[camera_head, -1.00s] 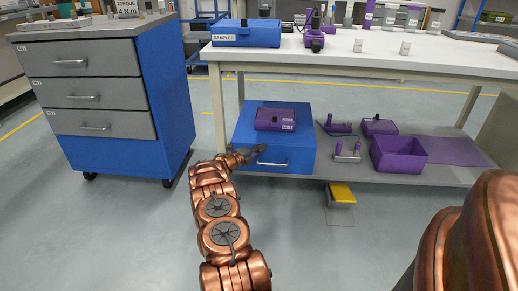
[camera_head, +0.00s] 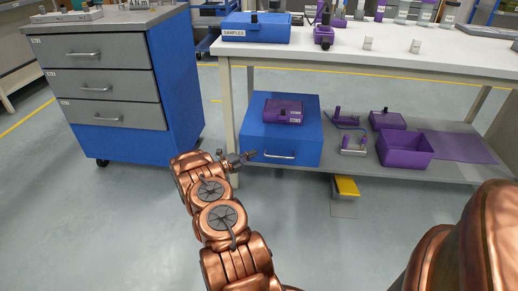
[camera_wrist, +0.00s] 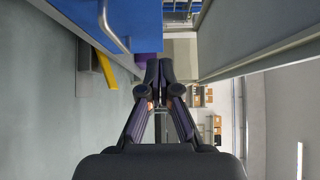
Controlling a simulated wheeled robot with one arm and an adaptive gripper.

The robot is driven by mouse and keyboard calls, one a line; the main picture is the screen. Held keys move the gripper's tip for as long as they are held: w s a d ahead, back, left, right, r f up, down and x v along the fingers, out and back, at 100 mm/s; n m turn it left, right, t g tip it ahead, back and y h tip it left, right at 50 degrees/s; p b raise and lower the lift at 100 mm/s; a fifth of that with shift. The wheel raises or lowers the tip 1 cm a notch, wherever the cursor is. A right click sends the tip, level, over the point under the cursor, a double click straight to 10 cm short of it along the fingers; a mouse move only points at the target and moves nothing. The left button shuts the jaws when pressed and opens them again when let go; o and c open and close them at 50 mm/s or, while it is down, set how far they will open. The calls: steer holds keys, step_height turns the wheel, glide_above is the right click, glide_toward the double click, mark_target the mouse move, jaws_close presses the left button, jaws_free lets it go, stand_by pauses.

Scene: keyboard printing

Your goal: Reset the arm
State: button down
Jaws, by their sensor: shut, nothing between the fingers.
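My arm is copper-coloured and reaches up from the bottom of the head view. My gripper (camera_head: 240,157) is just left of the blue drawer unit (camera_head: 310,137) on the bench's lower shelf. In the wrist view my gripper (camera_wrist: 159,68) has its fingertips together, with nothing seen between them. The drawer unit's front also shows at the upper left of the wrist view (camera_wrist: 85,22), apart from the fingers.
A blue and grey drawer cabinet (camera_head: 174,85) stands to the left. The workbench (camera_head: 400,64) has a lower shelf (camera_head: 400,168) holding purple boxes. A yellow pedal (camera_head: 346,186) sits below. Open floor (camera_head: 110,220) lies at the lower left.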

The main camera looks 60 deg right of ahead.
steer(key=shift+w+a, duration=0.15)
steer(key=shift+a, duration=0.3)
steer(key=s+a+r+m+y+p, duration=0.15)
steer(key=a+r+m+p, duration=0.45)
steer(key=r, duration=0.6)
steer(key=a+r+m+y+p, duration=0.3)
steer(key=a+r+m+p, duration=0.15)
steer(key=a+r, duration=0.65)
steer(key=s+a+r+m+y+p, duration=0.15)
steer(key=a+r+m+p, duration=0.4)
steer(key=r, duration=0.85)
steer(key=s+a+r+m+t+y+p, duration=0.2)
steer(key=s+a+r+m+p, duration=0.3)
steer(key=a, duration=0.8)
steer(key=s+a+r+m+t+y+p, duration=0.2)
steer(key=s+a+r+m+y+p, duration=0.3)
steer(key=a+r, duration=0.7)
steer(key=s+a+r+m+t+y+p, duration=0.1)
steer(key=s+a+r+m+y+p, duration=0.2)
steer(key=s+a+r+p, duration=0.6)
steer(key=a+m+p, duration=0.2)
steer(key=a, duration=0.3)
steer(key=shift+a+t, duration=0.15)
steer(key=shift+t, duration=0.25)
